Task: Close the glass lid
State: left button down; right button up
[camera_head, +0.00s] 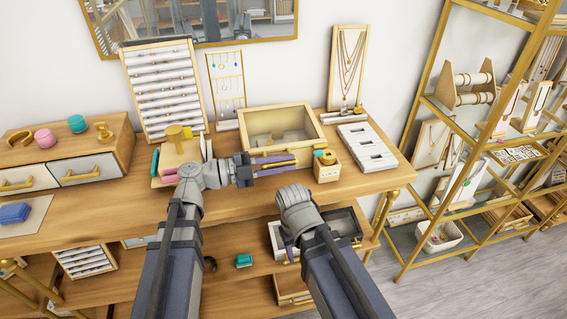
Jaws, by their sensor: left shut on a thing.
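A wooden display box (323,138) with a glass lid stands at the middle back of the table. Its pale wooden frame surrounds a see-through area, and small pale things show inside. I cannot tell the lid's exact angle. My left gripper (280,165) reaches in from the left and lies along the front edge of the box. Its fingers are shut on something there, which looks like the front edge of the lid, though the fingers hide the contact. My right gripper (290,255) hangs low in front of the table, mostly hidden behind my own arm.
A small wooden block with a gold top (326,166) and a grey tray (367,147) stand right of the box. A stack with a gold piece (175,135) and a tall ring board (165,88) stand left. A necklace stand (347,68) is behind. A shelf rack is at right.

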pick_arm(q)
jog(key=c, duration=0.9)
grip_release()
jog(key=shift+w, duration=0.25)
jog(key=shift+o, duration=0.2)
notch_tip(320, 180, up, 10)
jog(key=p, duration=1)
jog(key=shift+s+f, duration=0.1)
